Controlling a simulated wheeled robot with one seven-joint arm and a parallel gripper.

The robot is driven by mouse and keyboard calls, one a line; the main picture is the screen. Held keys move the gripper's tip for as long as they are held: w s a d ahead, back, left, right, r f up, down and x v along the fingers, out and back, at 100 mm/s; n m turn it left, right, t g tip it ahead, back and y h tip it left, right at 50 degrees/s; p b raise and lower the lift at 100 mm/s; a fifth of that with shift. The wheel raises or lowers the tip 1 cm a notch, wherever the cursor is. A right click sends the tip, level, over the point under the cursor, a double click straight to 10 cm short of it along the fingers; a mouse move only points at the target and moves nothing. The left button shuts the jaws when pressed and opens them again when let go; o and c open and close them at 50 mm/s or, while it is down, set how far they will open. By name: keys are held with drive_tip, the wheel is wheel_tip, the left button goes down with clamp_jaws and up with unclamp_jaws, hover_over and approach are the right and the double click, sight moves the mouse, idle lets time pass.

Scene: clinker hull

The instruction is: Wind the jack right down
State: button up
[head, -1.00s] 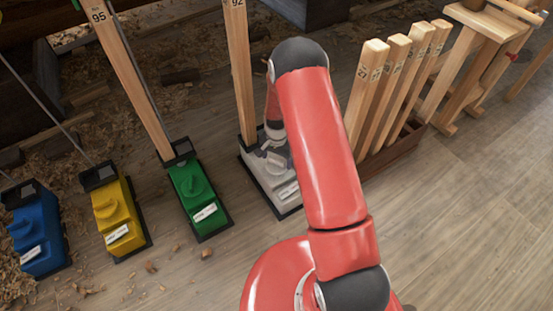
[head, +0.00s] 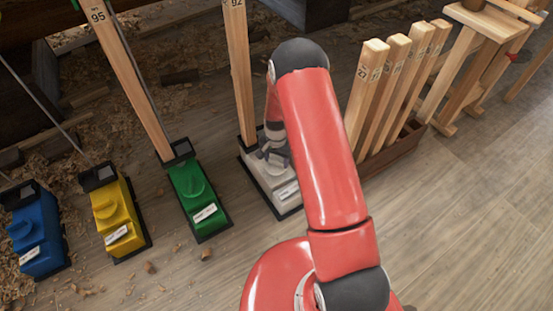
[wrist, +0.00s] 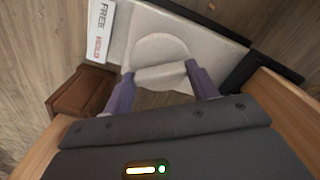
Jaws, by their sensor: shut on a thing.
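The white jack (head: 276,187) stands on the floor with a wooden post (head: 238,70) marked 92 rising from its back end. In the wrist view its pale body (wrist: 210,28) carries a round knob (wrist: 160,45) with a raised grip bar. My gripper (wrist: 161,80) has its two purple fingers on either side of that bar, shut on it. In the head view my gripper (head: 274,155) is small and partly hidden by my arm, over the jack's top. A label (wrist: 101,30) with black and red words lies beside the knob.
Green (head: 196,195), yellow (head: 115,218) and blue (head: 37,240) jacks stand to the left. Several numbered wooden posts (head: 372,75) stand in a brown box (head: 395,150) at right. Wood shavings litter the left floor. The front right floor is clear.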

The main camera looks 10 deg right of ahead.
sight(276, 160)
drive_tip(key=n+b, duration=0.1)
drive_tip(key=n, duration=0.4)
drive_tip(key=shift+b, duration=0.4)
drive_tip(key=shift+n+b, duration=0.35)
drive_tip(key=shift+n, duration=2.25)
drive_tip(key=o, duration=1)
drive_tip(key=shift+r+p, duration=0.6)
drive_tip(key=shift+r, duration=3.3)
